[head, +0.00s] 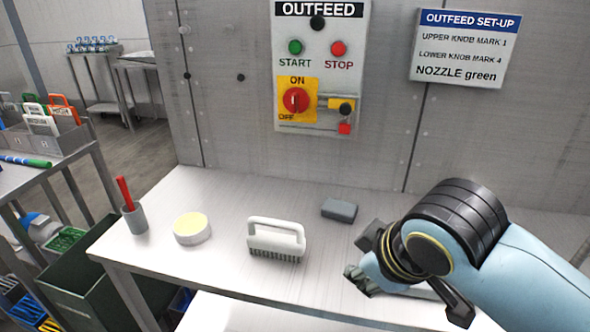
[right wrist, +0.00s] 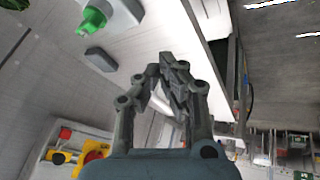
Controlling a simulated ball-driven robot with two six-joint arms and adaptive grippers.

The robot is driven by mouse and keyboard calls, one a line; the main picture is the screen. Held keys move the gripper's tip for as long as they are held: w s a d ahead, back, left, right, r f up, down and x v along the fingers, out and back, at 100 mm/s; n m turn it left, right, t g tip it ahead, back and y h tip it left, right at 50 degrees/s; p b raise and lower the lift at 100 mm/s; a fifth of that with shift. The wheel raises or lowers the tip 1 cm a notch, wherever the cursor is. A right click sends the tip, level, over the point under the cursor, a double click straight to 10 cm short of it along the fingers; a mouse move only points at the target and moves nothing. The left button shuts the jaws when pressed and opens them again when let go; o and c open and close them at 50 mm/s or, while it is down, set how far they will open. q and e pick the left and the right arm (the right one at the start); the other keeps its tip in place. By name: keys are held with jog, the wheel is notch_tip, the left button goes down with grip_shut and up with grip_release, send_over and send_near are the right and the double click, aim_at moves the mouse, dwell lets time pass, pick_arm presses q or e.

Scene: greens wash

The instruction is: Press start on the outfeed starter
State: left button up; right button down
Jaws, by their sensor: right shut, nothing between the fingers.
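The outfeed starter (head: 310,70) is a pale grey box on the metal wall in the head view. Its green START button (head: 295,47) is at upper left, with the red STOP button (head: 338,48) to its right. Below is a red rotary switch (head: 295,100) on a yellow ON/OFF plate. Part of the starter also shows at the lower left of the right wrist view (right wrist: 95,151). My right gripper (head: 358,277) is low over the bench, right of and well below the starter, apart from it. In the right wrist view its fingers (right wrist: 172,68) are shut and empty. My left gripper is not in view.
On the bench (head: 165,260) stand a white brush (head: 277,236), a round yellow-topped tin (head: 192,228), a grey cup (head: 134,217) with a red item, and a dark grey block (head: 340,209). A set-up sign (head: 464,48) hangs right of the starter. The space before the starter is clear.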

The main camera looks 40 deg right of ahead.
aim_at(295, 47)
jog(key=w+d+r+n+t+h, duration=0.2)
jog(key=w+r+n+t, duration=0.2)
jog(key=w+r, duration=0.4)
jog(key=w+d+r+n+t+h, duration=0.25)
jog(key=w+r+n+t, duration=0.2)
jog(key=w, duration=0.55)
jog(key=w+a+r+n+t+y, duration=0.1)
jog(key=w+r+n+t, duration=0.1)
jog(key=r+n, duration=0.3)
jog(key=w+a+r+n+t, duration=0.2)
jog(key=w+r+n, duration=0.3)
jog(key=r, duration=0.3)
jog(key=shift+w+t+y+p, duration=0.25)
jog(key=shift+t+y+p, duration=0.1)
jog(key=shift+t, duration=0.5)
jog(key=shift+w+f, duration=0.1)
jog(key=w+d+b, duration=0.2)
jog(key=w+d, duration=0.3)
jog(key=d, duration=0.1)
jog(key=shift+w+d, duration=0.3)
jog(key=shift+d, duration=0.05)
jog(key=shift+w+d, duration=0.25)
jog(key=shift+d, duration=0.05)
